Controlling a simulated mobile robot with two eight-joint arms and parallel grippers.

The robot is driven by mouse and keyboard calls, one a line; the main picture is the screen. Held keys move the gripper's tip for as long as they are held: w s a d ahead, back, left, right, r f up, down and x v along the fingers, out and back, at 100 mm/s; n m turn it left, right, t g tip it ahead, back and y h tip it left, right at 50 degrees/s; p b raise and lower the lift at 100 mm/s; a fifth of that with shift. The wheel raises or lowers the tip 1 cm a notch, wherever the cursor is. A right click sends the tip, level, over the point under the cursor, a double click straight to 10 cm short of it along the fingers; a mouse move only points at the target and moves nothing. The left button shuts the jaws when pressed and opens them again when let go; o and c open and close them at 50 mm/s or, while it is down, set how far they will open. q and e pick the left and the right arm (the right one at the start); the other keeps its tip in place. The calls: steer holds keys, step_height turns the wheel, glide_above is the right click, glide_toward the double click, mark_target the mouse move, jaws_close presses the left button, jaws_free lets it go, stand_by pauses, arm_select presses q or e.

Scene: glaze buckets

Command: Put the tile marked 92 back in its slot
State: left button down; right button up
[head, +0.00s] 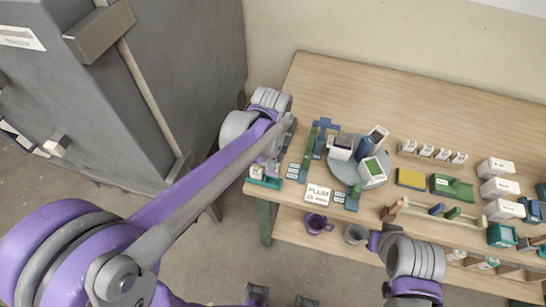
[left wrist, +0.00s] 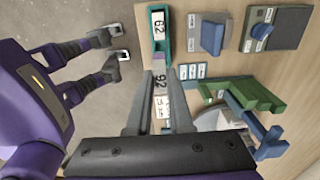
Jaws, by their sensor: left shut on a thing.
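The tile marked 92 (left wrist: 161,82) is pale with dark digits. My left gripper (head: 268,164) is shut on it at the near end of a small teal rack, and the left wrist view shows the tile between the fingers. The teal rack (head: 267,183) stands at the table's left front corner. In the left wrist view, another pale tile reading 62 (left wrist: 158,25) sits in the rack's far end. The fingers hide the rack's near end, so I cannot tell whether tile 92 touches the slot. My right arm shows at lower right in the head view, but its fingertips are hidden.
Right of the rack are a green and blue stand (head: 310,150), a white sign (head: 318,194) and a grey turntable (head: 340,170) with containers. A purple bucket (head: 317,224) is below the table's front edge. A grey cabinet (head: 180,60) stands left.

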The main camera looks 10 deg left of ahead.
arm_select(q)
step_height(320, 180, down, 3)
steer(key=shift+w+r+b, duration=0.1)
steer(key=shift+w+b, duration=0.05)
steer(key=shift+b, duration=0.45)
steer(key=shift+f+b, duration=1.05)
steer(key=shift+f, duration=0.45)
steer(key=shift+f, duration=0.3)
steer(key=c, duration=0.7)
jaws_free()
steer(key=shift+c, duration=0.2)
steer(key=shift+r, duration=0.15)
steer(key=shift+r+p, duration=1.9)
steer(key=shift+r, duration=1.5)
